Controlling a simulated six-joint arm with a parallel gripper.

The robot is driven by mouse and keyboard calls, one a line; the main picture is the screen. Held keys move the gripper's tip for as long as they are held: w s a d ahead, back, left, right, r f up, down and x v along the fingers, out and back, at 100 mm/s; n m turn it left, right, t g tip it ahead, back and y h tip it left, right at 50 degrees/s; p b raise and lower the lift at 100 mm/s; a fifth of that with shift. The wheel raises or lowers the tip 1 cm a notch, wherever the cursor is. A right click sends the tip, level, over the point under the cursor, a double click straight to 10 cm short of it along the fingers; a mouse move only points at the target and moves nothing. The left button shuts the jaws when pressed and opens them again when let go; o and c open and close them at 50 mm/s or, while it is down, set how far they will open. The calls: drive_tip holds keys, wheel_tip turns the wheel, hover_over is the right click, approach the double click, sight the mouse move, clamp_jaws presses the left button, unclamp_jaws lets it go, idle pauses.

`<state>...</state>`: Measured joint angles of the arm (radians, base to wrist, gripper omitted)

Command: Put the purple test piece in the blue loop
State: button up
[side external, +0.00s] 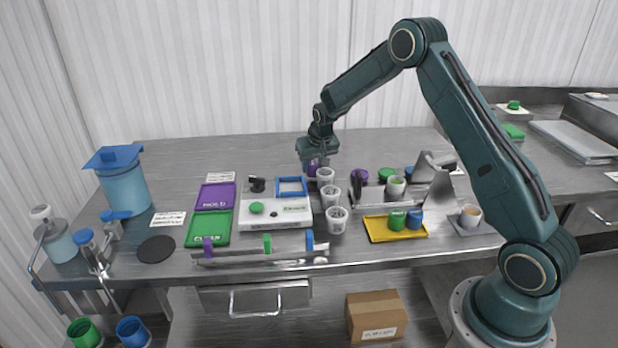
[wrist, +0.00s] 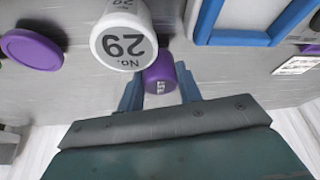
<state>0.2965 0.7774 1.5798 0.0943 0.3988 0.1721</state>
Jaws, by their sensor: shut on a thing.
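The purple test piece (wrist: 159,76) is a small purple cylinder with a white label reading TEST. It sits between the fingers of my gripper (wrist: 160,92), which is shut on it. In the side view my gripper (side external: 314,160) points down over the back middle of the table, with the purple piece (side external: 312,166) partly hidden beneath it. The blue loop (side external: 291,179) is a square blue frame lying flat just left of my gripper. In the wrist view part of the blue loop (wrist: 240,40) shows at the upper right, apart from the piece.
A white cup numbered 29 (wrist: 124,38) stands very close to the held piece. More white cups (side external: 337,218) stand in a row toward the front. A white scale (side external: 275,219) is in front of the loop. A purple tray (side external: 216,196) lies to the left.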

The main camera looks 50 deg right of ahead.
drive_tip(key=shift+f, duration=0.6)
drive_tip(key=shift+f, duration=0.15)
drive_tip(key=o, duration=1)
drive_tip(key=v, duration=1.1)
drive_tip(key=shift+s+a+r, duration=0.1)
drive_tip(key=shift+s+r, duration=0.1)
drive_tip(key=shift+r, duration=0.4)
